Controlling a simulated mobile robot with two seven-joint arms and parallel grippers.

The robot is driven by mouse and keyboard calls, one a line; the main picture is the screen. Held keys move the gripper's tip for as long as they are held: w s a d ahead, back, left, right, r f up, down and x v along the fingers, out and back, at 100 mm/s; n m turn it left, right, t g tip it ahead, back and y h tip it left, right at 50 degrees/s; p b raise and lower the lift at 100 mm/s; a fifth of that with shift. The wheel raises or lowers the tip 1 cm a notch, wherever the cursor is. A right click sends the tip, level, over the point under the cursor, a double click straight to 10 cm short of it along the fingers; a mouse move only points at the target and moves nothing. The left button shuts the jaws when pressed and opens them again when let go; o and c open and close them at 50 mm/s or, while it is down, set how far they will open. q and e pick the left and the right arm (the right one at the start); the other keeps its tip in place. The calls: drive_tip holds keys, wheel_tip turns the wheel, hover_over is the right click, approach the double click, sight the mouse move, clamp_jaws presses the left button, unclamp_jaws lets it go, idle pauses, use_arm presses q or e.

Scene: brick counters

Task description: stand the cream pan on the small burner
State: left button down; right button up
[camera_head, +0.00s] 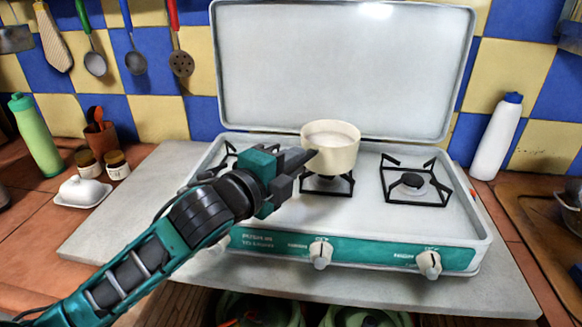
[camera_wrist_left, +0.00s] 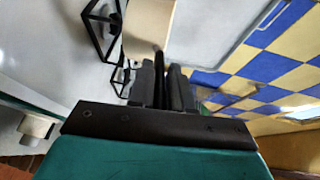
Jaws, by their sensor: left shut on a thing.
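The cream pan (camera_head: 343,157) is upright over the middle burner (camera_head: 327,184) of the camping stove. I cannot tell whether its base touches the grate or hangs just above it. My left gripper (camera_head: 297,165) comes from the left and is shut on the pan's dark handle, which is mostly hidden by the fingers. In the left wrist view the pan (camera_wrist_left: 149,22) lies just beyond the gripper (camera_wrist_left: 164,88), with the handle between its fingers. My right gripper is in neither view.
The right burner (camera_head: 412,182) is bare. The left burner (camera_head: 228,160) is partly hidden by my arm. The stove's raised lid (camera_head: 340,65) stands behind the pan. Knobs (camera_head: 320,252) line the front. A white bottle (camera_head: 497,138) stands at the right, a butter dish (camera_head: 83,190) at the left.

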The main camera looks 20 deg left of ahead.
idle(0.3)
use_arm(q)
drive_tip(key=shift+f, duration=0.15)
drive_tip(key=c, duration=1.5)
unclamp_jaws()
drive_tip(key=shift+f, duration=0.2)
drive_tip(key=o, duration=0.4)
drive_tip(key=shift+o, duration=0.2)
drive_tip(key=shift+r, duration=0.1)
